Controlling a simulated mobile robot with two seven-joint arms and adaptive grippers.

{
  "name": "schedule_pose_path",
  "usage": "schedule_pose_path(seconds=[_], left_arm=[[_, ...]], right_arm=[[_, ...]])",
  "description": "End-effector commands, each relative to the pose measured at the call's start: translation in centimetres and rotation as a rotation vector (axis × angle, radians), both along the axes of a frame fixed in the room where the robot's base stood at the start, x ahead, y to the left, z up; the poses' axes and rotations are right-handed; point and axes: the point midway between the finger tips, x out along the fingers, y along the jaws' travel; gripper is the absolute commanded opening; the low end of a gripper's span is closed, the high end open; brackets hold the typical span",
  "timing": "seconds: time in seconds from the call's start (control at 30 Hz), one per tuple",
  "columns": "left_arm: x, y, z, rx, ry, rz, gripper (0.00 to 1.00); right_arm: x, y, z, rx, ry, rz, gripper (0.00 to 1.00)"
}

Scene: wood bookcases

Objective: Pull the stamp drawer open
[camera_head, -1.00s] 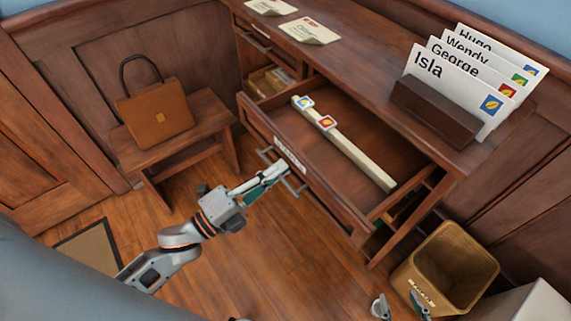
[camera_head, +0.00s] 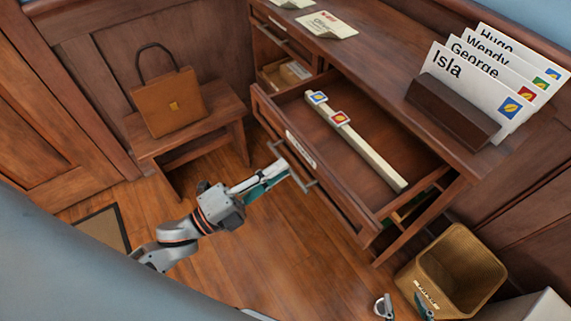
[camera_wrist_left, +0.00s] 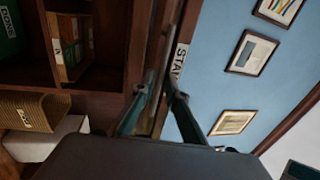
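The stamp drawer (camera_head: 295,104) stands pulled well out of the wooden desk. Inside it lies a long cream strip (camera_head: 372,157) carrying a blue stamp (camera_head: 318,97) and a red stamp (camera_head: 340,118). A label (camera_head: 300,150) is on its front, partly seen as "STA" in the left wrist view (camera_wrist_left: 180,62). My left gripper (camera_head: 286,169) is at the metal drawer handle (camera_head: 308,183). In the left wrist view its fingers (camera_wrist_left: 156,90) are on either side of the handle bar. My right gripper (camera_head: 404,307) shows only its fingertips at the bottom edge, apart and empty.
Letters in a wooden holder (camera_head: 452,110) stand on the desk top at right. A wastebasket (camera_head: 455,270) stands on the floor at lower right. A brown bag (camera_head: 168,105) sits on a bench (camera_head: 192,132) at left. Floor in front of the drawer is clear.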

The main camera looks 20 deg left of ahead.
Motion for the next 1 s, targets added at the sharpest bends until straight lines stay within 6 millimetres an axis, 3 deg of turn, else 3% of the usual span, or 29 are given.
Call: schedule_pose_path(seconds=[0.2,0.4,0.6,1.0], left_arm=[[-3.8,2.7,-1.1,0.002,0.006,0.002,0.13],[-6.3,4.5,-1.7,0.001,0.004,0.001,0.13],[-7.4,5.3,-1.9,0.0,0.001,0.001,0.13],[-7.4,5.4,-1.9,0.0,0.001,0.001,0.13]], right_arm=[[0.1,0.0,0.1,0.0,-0.002,0.001,0.4],[0.1,0.0,0.1,0.0,-0.002,0.001,0.4],[0.1,0.0,0.1,-0.001,-0.003,0.002,0.4],[0.1,0.1,0.1,0.0,-0.003,0.002,0.4]])
